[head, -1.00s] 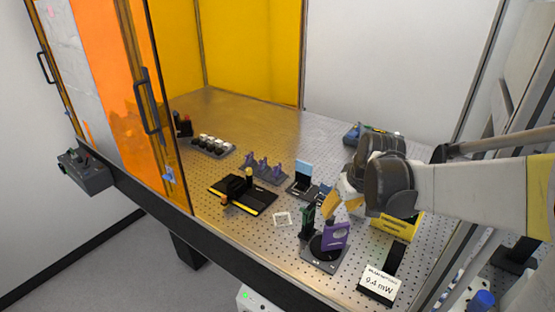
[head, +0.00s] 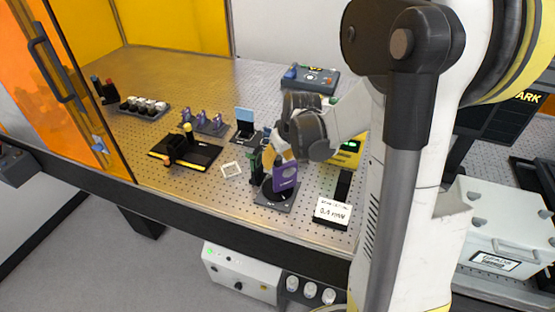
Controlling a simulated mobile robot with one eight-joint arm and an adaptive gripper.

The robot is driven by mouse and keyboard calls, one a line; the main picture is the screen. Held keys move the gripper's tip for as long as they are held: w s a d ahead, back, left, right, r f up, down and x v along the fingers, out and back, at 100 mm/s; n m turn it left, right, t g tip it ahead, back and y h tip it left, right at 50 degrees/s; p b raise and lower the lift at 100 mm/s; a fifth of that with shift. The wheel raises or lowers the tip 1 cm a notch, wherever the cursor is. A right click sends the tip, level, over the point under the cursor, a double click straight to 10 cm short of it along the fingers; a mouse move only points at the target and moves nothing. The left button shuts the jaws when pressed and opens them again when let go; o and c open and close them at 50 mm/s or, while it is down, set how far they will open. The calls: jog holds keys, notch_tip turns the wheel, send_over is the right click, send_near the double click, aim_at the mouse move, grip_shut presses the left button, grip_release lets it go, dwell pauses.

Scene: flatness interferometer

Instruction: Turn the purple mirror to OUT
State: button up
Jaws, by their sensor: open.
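The purple mirror (head: 285,177) stands upright on a dark square base with a round black turntable (head: 268,197) near the front edge of the perforated table. A dark green upright part (head: 255,167) stands at the left of the same base. My gripper (head: 284,155) is open, just above and behind the purple mirror, with its yellowish fingers partly hidden by the mirror and my wrist. I cannot tell whether a finger touches the mirror. Any OUT marking on the base is too small to read.
A power meter (head: 332,211) with a white display stands right of the mirror. A yellow box (head: 346,150) is behind it. The table's front left is clear.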

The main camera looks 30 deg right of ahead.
grip_shut()
jog(key=shift+m, duration=0.3)
jog(key=m+h+b, duration=0.1)
jog(key=m, duration=0.3)
jog(key=shift+h, duration=0.4)
jog(key=shift+m+g+h+b, duration=0.4)
jog(key=shift+m+g+h, duration=0.2)
jog(key=shift+m, duration=1.5)
